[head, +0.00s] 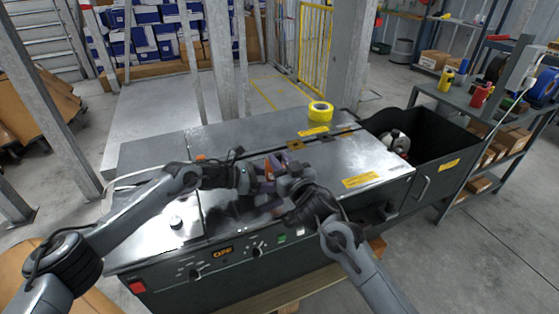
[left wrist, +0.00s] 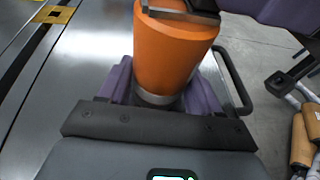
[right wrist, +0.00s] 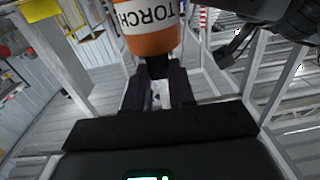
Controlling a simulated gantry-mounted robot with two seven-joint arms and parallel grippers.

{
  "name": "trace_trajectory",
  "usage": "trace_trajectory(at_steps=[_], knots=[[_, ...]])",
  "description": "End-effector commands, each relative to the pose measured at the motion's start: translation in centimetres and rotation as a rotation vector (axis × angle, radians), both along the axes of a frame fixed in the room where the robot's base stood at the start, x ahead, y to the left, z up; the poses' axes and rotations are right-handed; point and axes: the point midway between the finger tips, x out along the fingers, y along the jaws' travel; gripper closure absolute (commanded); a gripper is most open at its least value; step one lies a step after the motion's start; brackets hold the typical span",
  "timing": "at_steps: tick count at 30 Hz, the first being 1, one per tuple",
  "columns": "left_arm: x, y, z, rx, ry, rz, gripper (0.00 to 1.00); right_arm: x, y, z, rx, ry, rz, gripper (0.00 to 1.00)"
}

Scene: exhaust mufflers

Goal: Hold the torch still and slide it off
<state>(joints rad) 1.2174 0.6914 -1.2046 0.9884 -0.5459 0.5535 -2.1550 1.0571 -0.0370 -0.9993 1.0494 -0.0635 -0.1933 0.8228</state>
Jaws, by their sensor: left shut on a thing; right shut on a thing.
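The torch (head: 269,171) is held between my two grippers above the metal bench in the head view. In the left wrist view its orange tapered body (left wrist: 170,50) has a grey band at the lower end, between the purple fingers of my left gripper (left wrist: 160,98). In the right wrist view an orange body marked "TORCH" (right wrist: 150,30) has a narrow black part below it, between the dark fingers of my right gripper (right wrist: 158,85). Both grippers are shut on the torch. The fingers hide part of it, and the exact contact is unclear.
A steel post (head: 351,55) stands behind. The back of the bench top is mostly clear.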

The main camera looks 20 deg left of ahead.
Motion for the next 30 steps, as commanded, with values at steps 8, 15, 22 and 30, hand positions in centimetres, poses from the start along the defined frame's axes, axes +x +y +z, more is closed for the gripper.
trace_trajectory(at_steps=[8,15,22,30], knots=[[0.1,0.3,0.0,0.002,-0.001,0.008,0.53,-0.1,0.2,-0.1,-0.001,0.001,0.004,0.49],[0.1,0.2,0.0,0.002,-0.001,0.006,0.53,-0.1,0.1,-0.1,-0.001,0.001,0.003,0.49],[0.1,0.2,0.0,0.001,-0.001,0.005,0.53,-0.9,-0.7,-0.1,0.001,0.001,0.003,0.49],[0.1,0.2,0.0,0.001,-0.001,0.005,0.53,-3.4,-3.2,-0.2,0.0,0.003,0.003,0.49]])
